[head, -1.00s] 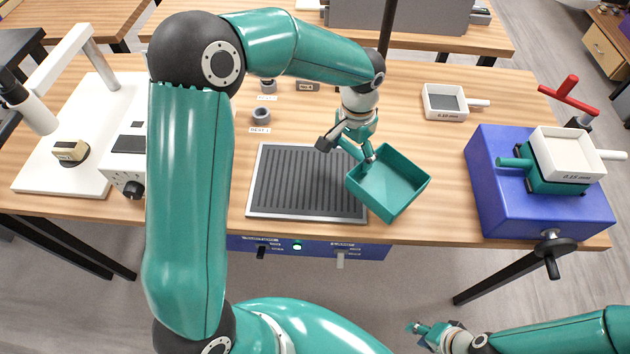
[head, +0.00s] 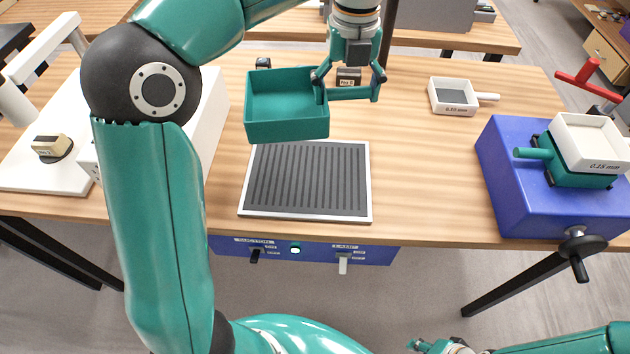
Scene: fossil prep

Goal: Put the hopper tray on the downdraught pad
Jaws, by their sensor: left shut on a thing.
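The hopper tray (head: 287,122) is a teal open box with a bar handle on its right side. My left gripper (head: 350,90) is shut on that handle and holds the tray level above the table. In the head view the tray shows just beyond the far edge of the downdraught pad (head: 306,180), overlapping its back left part. The pad is a dark ribbed plate in a pale frame, and its visible top is bare. My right gripper (head: 428,347) is at the bottom edge, partly cut off, far from the tray; its jaws are unclear.
A blue machine (head: 510,190) with a white-topped sieve stack (head: 590,140) stands at the right. A small white sieve (head: 453,97) lies at the back right. A white stand (head: 40,175) is at the left. The wood between pad and blue machine is clear.

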